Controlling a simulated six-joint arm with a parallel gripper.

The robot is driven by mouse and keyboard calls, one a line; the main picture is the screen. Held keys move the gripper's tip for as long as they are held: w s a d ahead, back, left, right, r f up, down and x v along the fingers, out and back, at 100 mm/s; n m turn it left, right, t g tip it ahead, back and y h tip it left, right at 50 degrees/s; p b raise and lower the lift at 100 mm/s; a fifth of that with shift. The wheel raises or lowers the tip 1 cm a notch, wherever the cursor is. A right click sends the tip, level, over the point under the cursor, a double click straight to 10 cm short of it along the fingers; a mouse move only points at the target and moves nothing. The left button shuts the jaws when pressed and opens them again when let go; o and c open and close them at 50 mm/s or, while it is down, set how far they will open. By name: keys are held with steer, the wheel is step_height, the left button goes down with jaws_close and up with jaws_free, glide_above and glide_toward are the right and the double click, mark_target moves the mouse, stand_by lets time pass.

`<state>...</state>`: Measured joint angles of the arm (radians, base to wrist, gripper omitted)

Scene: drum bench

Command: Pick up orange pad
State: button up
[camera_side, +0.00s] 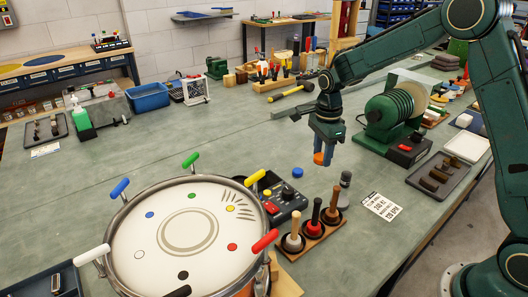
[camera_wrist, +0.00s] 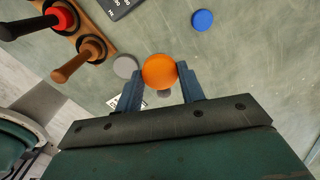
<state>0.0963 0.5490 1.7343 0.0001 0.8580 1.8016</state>
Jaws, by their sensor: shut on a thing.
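The orange pad (camera_wrist: 160,71) is round and sits between the two fingers of my gripper (camera_wrist: 161,84) in the wrist view. My gripper is shut on it. In the side view, my gripper (camera_side: 325,145) points down and holds the orange pad (camera_side: 322,158) above the bench, right of the drum. A blue pad (camera_wrist: 203,20) lies on the bench surface. A grey round piece (camera_wrist: 125,67) is left of the orange pad in the wrist view.
A drum (camera_side: 187,232) with coloured handles stands at the front. A wooden rack (camera_side: 316,236) holds several handled tools beside a black control box (camera_side: 283,200). A green machine (camera_side: 392,115) stands at the right.

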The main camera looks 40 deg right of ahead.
mark_target(322, 156)
step_height(322, 156, up, 10)
stand_by(0.4)
steer(key=shift+f, duration=0.1)
stand_by(0.4)
